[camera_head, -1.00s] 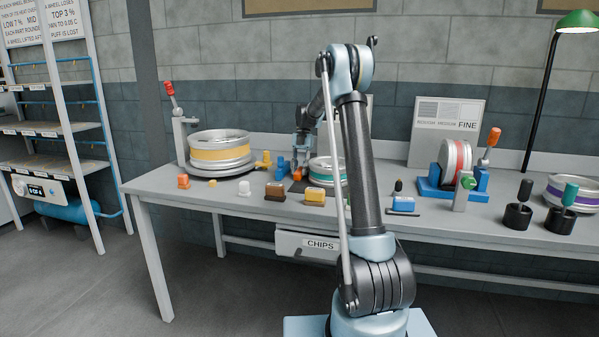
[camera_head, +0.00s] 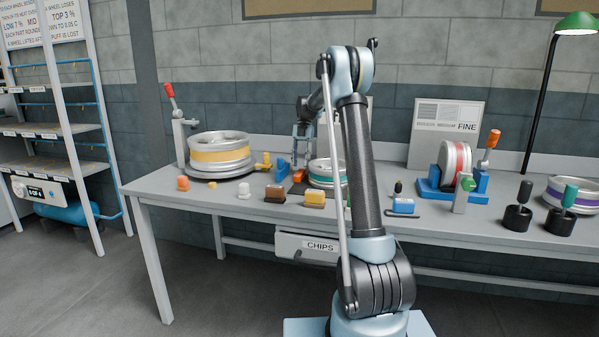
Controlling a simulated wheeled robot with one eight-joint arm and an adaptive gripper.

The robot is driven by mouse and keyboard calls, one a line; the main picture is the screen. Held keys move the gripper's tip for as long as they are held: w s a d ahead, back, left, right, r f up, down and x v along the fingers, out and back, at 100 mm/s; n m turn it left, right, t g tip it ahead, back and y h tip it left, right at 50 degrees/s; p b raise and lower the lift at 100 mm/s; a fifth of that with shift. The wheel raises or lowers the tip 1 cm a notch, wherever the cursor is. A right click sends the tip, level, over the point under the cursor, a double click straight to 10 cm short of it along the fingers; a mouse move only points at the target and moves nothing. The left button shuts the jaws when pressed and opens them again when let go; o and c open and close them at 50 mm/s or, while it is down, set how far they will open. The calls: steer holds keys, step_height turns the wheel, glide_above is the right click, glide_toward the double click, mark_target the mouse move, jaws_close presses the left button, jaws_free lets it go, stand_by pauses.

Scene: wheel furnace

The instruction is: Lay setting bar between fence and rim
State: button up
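A blue fence (camera_head: 283,167) stands on the bench left of the wheel with the teal band (camera_head: 327,173). A small orange piece (camera_head: 299,176), which looks like the setting bar, lies low between the fence and the wheel's rim. It is too small to tell whether it touches either one. My gripper (camera_head: 302,150) hangs above and behind this spot, clear of the orange piece. Its fingers look apart with nothing seen between them. My arm hides part of the teal wheel's right side.
A yellow-banded wheel (camera_head: 220,152) stands on the left, with a yellow fitting (camera_head: 263,161) beside it. Several small blocks line the front, including a brown one (camera_head: 275,193) and a yellow one (camera_head: 314,198). A red-banded wheel (camera_head: 456,160) stands in a blue stand at right.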

steer(key=a+v, duration=0.1)
steer(key=v, duration=0.6)
steer(key=s+d+r+m+t, duration=0.1)
steer(key=s+d+m, duration=0.2)
steer(key=s+m, duration=0.5)
steer(key=s+d+m+t, duration=0.1)
steer(key=s+d+m, duration=0.2)
steer(key=s, duration=0.9)
steer(key=s+d+r+m+t, duration=0.1)
steer(key=s+d+m+t, duration=0.1)
steer(key=s+m, duration=0.6)
steer(key=s+d+f+m+t, duration=0.1)
steer(key=s+d+f+m, duration=0.1)
steer(key=s+f+m, duration=0.4)
steer(key=s+d+f+m+t+h, duration=0.1)
steer(key=s+f+m, duration=0.6)
steer(key=s+f, duration=0.7)
steer(key=s+d, duration=0.1)
steer(key=s, duration=0.3)
steer(key=shift+s+f+t, duration=0.2)
steer(key=shift+s+t, duration=0.1)
steer(key=shift+s, duration=0.05)
steer(key=shift+d, duration=0.1)
steer(key=shift+w+f, duration=0.2)
steer(key=shift+w, duration=0.25)
